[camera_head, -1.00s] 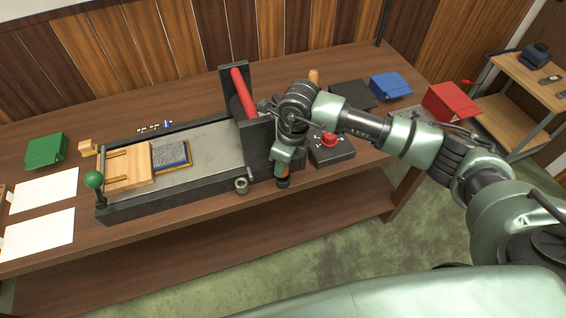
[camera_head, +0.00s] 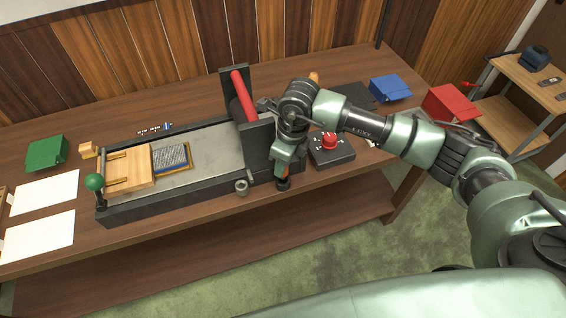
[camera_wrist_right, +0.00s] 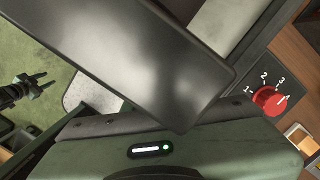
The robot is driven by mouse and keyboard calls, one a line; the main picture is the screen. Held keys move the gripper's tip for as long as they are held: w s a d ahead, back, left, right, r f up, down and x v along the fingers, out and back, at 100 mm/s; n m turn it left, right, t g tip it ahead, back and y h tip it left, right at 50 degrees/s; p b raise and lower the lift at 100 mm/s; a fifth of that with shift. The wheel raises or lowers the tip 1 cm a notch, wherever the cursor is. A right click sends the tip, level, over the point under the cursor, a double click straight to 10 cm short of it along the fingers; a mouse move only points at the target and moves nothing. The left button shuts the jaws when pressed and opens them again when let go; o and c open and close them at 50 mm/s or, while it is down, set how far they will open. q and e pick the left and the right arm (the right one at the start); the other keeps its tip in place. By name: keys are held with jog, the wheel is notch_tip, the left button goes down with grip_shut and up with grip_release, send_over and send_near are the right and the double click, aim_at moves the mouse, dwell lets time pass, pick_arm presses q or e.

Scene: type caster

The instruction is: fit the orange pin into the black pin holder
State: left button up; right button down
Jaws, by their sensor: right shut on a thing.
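My right gripper (camera_head: 284,173) is in front of the dark press frame, at the table's front edge, pointing down. It is shut on the orange pin (camera_head: 286,172), of which only a small orange patch shows. A dark round tip (camera_head: 283,184) shows just below it; I cannot tell whether this is part of the gripper or the black pin holder. In the right wrist view a large dark grey surface (camera_wrist_right: 140,60) fills the middle, and the fingertips and pin are hidden. A dark pronged shape (camera_wrist_right: 30,84) over the carpet there looks like my left gripper, too small to read.
The press (camera_head: 213,150) has a red roller (camera_head: 243,95) and a grey ring (camera_head: 242,187) on its front. A control box (camera_head: 332,156) with a red knob (camera_head: 329,141) stands close right of the gripper. Blue (camera_head: 390,88) and red (camera_head: 450,103) boxes lie farther right.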

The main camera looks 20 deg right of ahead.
jog(key=shift+b, duration=0.6)
dwell(1.3)
jog(key=shift+f+b, duration=0.7)
jog(key=shift+b, duration=0.05)
jog(key=c, duration=1.1)
grip_release()
jog(key=shift+s+r, duration=0.1)
jog(key=shift+d, duration=0.1)
jog(key=shift+r, duration=0.4)
jog(key=r, duration=0.2)
jog(key=r+b, duration=0.1)
jog(key=r, duration=0.1)
jog(key=r+b, duration=0.1)
jog(key=r, duration=0.2)
jog(key=shift+s+d, duration=0.3)
jog(key=shift+s, duration=0.1)
